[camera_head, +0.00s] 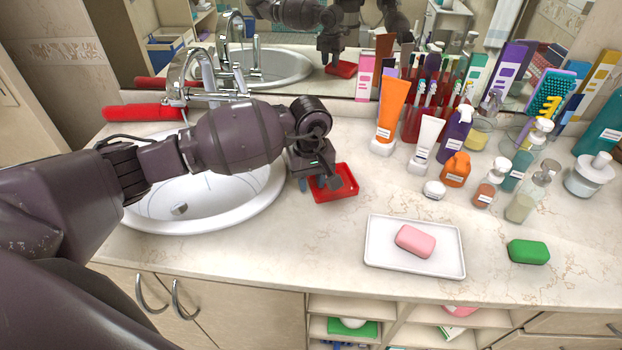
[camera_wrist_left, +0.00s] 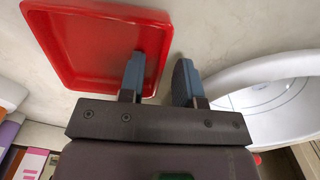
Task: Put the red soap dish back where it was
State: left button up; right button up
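The red soap dish (camera_head: 347,190) is a shallow square tray by the sink's right side, beneath my left gripper. It also shows in the left wrist view (camera_wrist_left: 90,45), empty where visible. My left gripper (camera_head: 318,180) points down over the dish's left edge. In the wrist view, its blue-grey fingers (camera_wrist_left: 160,82) are apart, one inside the dish and one outside, with the wall between them. A narrow gap shows beside the outer finger, so it looks open. Whether the dish touches the counter is hard to tell. My right gripper is not in view.
A white tray (camera_head: 375,257) with a pink soap (camera_head: 415,241) lies front right of the dish, and a green soap (camera_head: 528,251) farther right. Tubes and bottles, including an orange tube (camera_head: 391,110), crowd behind. The sink (camera_head: 205,195) is left. Counter between dish and tray is clear.

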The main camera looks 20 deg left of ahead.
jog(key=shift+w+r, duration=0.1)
pick_arm(q)
jog(key=shift+r, duration=0.15)
jog(key=shift+w+r, duration=0.1)
jog(key=shift+r, duration=0.2)
notch_tip(320, 180, up, 12)
jog(key=shift+f+b, duration=0.25)
jog(key=shift+b, duration=0.15)
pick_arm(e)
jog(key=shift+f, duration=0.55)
pick_arm(q)
jog(key=shift+a, duration=0.1)
